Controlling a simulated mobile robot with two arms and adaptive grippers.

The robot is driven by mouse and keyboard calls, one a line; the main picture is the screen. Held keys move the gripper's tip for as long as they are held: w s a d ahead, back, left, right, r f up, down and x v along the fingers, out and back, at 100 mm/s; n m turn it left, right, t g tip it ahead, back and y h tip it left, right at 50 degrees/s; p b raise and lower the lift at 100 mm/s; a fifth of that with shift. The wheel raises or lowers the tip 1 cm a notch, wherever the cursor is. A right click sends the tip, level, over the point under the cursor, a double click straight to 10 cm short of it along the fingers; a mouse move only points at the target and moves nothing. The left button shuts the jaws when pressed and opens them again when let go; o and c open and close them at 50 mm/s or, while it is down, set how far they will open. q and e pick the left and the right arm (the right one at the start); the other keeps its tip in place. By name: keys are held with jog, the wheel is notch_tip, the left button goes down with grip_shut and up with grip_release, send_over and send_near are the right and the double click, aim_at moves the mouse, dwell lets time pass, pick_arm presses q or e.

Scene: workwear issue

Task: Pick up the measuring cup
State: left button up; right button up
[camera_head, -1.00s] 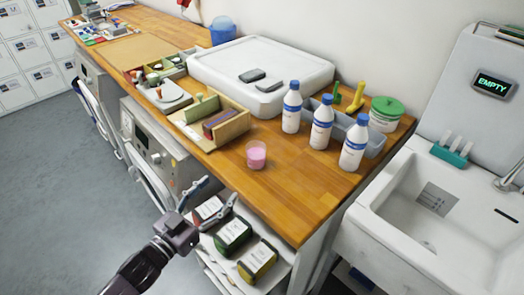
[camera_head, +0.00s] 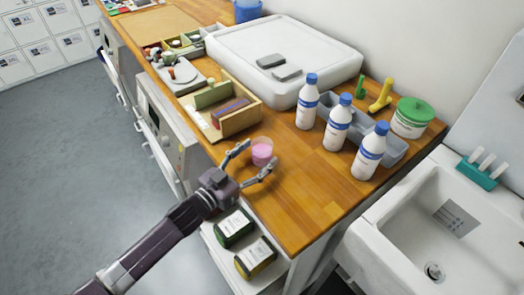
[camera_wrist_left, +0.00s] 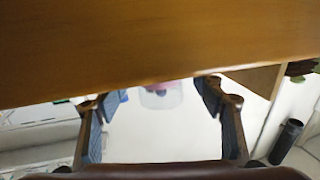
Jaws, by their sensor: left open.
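The measuring cup (camera_head: 262,148), a small clear cup with pink contents, stands upright on the wooden counter near its front edge. My left gripper (camera_head: 259,157) is open, with one finger on either side of the near part of the cup in the head view. I cannot tell whether a finger touches it. In the left wrist view the clear cup (camera_wrist_left: 161,98) shows between the open fingers of the left gripper (camera_wrist_left: 157,103), its pink part near the counter edge. My right gripper is not in view.
Three white bottles with blue caps (camera_head: 338,123) stand right of the cup by a grey bin (camera_head: 395,148). A wooden divided box (camera_head: 245,118) is behind left. Below the counter (camera_head: 305,200), a shelf holds dark packages (camera_head: 255,258). A white sink (camera_head: 400,225) is at right.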

pick_arm(q)
jog(key=shift+x, duration=1.2)
jog(key=shift+w+d, duration=0.1)
jog(key=shift+d, duration=0.05)
jog(key=c, duration=1.4)
jog(key=shift+o, duration=0.2)
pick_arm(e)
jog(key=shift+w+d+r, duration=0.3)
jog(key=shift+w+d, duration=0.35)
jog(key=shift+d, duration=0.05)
pick_arm(q)
jog(key=shift+r, duration=0.15)
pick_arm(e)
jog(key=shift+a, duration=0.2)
